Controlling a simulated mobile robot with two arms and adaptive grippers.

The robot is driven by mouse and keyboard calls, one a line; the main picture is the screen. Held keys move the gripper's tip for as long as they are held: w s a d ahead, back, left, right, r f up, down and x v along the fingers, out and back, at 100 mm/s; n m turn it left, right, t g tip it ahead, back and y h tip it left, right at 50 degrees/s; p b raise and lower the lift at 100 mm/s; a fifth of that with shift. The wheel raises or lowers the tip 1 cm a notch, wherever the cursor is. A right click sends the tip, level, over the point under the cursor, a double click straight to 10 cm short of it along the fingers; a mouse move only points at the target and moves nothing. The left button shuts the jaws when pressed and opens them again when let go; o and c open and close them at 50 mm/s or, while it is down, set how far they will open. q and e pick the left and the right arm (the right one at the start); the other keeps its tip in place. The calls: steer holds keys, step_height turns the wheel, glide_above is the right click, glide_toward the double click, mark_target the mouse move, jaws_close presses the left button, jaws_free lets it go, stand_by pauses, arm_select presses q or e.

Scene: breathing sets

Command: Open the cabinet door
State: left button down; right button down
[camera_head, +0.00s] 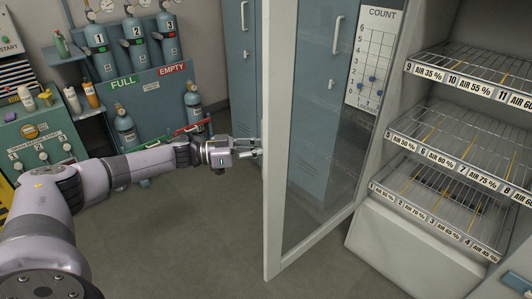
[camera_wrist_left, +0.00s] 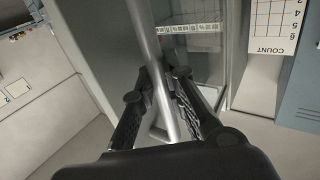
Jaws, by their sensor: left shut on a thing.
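The cabinet door (camera_head: 280,150) has a pale frame and a glass pane, and stands swung open to the left of the cabinet (camera_head: 398,250). My left gripper (camera_head: 258,147) is at the outer edge of the door, partly hidden behind its frame. In the left wrist view the two black fingers (camera_wrist_left: 165,92) are closed around a pale vertical bar, the door handle (camera_wrist_left: 162,75). The cabinet's wire shelves (camera_head: 455,130) with numbered AIR labels show at the right of the head view. My right gripper is not in view.
Blue lockers (camera_head: 240,65) stand behind the door, and a COUNT chart (camera_head: 371,57) shows beyond it. A gas cylinder rack (camera_head: 165,95) and a green control panel (camera_head: 40,145) stand at the left. The floor (camera_head: 190,235) left of the door is clear.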

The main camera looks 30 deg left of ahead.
arm_select(q)
steer(key=shift+w+r, duration=0.1)
steer(key=shift+r, duration=0.1)
steer(key=c, duration=2)
jaws_free()
steer(key=shift+c, duration=0.2)
steer(key=shift+o, duration=1.4)
steer(key=shift+w+d+f, duration=0.15)
steer(key=shift+w+d, duration=0.05)
steer(key=shift+d, duration=0.05)
steer(key=shift+o, duration=0.8)
steer(key=shift+s+a, duration=0.1)
steer(key=shift+s, duration=0.05)
steer(key=v, duration=1.2)
